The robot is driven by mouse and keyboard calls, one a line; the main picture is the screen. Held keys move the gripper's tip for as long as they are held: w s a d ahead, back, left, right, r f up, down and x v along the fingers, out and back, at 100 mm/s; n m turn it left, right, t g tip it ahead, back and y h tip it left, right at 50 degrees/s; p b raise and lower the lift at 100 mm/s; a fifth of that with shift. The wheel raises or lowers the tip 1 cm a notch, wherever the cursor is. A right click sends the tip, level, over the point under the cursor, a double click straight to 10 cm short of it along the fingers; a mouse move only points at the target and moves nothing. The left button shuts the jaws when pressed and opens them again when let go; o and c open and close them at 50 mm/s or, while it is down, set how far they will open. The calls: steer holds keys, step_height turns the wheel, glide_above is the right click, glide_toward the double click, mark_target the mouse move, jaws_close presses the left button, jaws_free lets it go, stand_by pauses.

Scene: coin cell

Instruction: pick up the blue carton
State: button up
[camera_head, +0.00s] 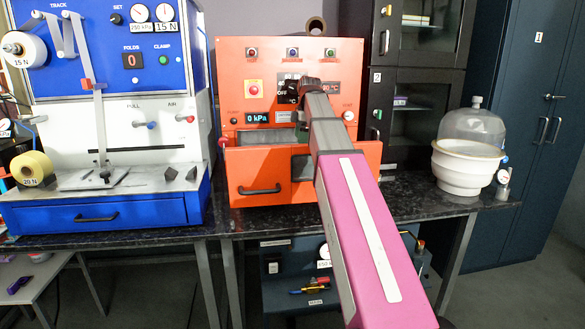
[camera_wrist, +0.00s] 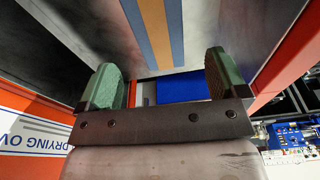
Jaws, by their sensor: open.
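My gripper (camera_wrist: 163,70) shows in the wrist view with two green-padded fingers spread wide apart. A plain blue surface (camera_wrist: 180,88), which looks like the blue carton, shows between the fingers, beyond the dark gripper bar. Its lower part is hidden by that bar, and I cannot tell whether a finger touches it. In the head view my arm reaches to the front of the orange machine (camera_head: 258,168). There the gripper is mostly hidden behind my arm, and I cannot make out the carton.
Grey metal walls (camera_wrist: 230,30) and orange edges flank my gripper closely. A "DRYING OVEN" label (camera_wrist: 30,130) shows at left in the wrist view. A blue tester (camera_head: 100,212) stands left of the orange machine; a white pot with a clear dome (camera_head: 468,165) stands right on the dark bench.

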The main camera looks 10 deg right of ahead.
steer(key=f, duration=0.6)
steer(key=a+f, duration=0.1)
steer(key=f, duration=0.2)
steer(key=shift+r, duration=0.1)
steer(key=c, duration=1.1)
